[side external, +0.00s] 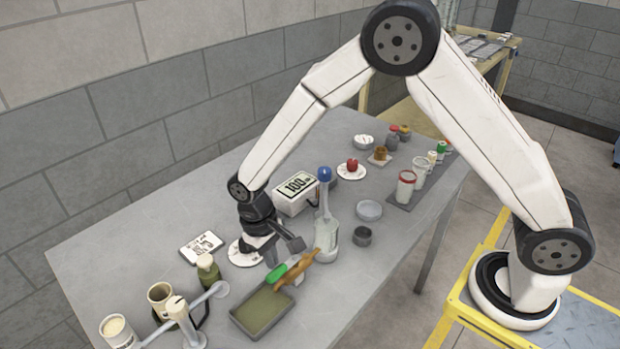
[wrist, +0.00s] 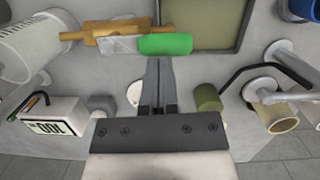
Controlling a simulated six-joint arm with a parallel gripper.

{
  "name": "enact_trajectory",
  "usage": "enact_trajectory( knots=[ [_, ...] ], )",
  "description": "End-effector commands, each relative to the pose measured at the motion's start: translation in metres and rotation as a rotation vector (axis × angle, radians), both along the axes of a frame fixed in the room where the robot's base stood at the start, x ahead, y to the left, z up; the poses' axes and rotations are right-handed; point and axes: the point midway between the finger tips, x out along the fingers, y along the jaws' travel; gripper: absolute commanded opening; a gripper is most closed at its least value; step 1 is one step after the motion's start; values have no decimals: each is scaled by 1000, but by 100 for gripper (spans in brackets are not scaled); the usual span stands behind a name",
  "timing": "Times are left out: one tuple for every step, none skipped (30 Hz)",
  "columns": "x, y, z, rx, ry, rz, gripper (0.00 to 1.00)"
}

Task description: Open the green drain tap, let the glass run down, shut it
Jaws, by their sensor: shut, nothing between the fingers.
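The green tap handle (side external: 277,273) sits on the end of a brass tap (side external: 296,268) at the foot of a clear glass vessel (side external: 326,243) with a blue ball on top. In the wrist view the green handle (wrist: 165,44) lies just beyond my fingertips, lined up along the brass body (wrist: 105,35). My gripper (wrist: 158,62) is shut and empty, its fingers together and pointing at the handle. Whether the tips touch the handle, I cannot tell. An olive tray (side external: 235,318) stands below the tap. The liquid level in the glass is not clear.
A white box with a 100 display (side external: 296,193) stands behind the glass. Jars (side external: 405,187) stand at the far right. The table's middle is partly free.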

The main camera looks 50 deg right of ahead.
Motion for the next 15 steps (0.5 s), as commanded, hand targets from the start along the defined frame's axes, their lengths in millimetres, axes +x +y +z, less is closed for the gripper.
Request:
enact_trajectory(
  knots=[
    [-1, 0, 0, 0, 0, 8, 0],
    [-1, 0, 0, -1, 0, 12, 0],
    [-1, 0, 0, 0, 0, 18, 0],
    [-1, 1, 0, 0, 0, 24, 0],
    [-2, 1, 0, 0, 0, 29, 0],
    [-2, 1, 0, 0, 0, 36, 0],
    [-2, 1, 0, 0, 1, 42, 0],
    [-3, 1, 0, 0, 1, 47, 0],
    [-3, 1, 0, -1, 1, 53, 0],
    [-4, 1, 0, -1, 1, 59, 0],
    [-4, 1, 0, -1, 1, 64, 0],
    [-4, 1, 0, 0, 1, 72, 0],
    [-5, 1, 0, -1, 1, 79, 0],
    [-5, 2, 0, 0, 2, 87, 0],
    [-6, 2, 0, 0, 2, 99, 0]
  ],
)
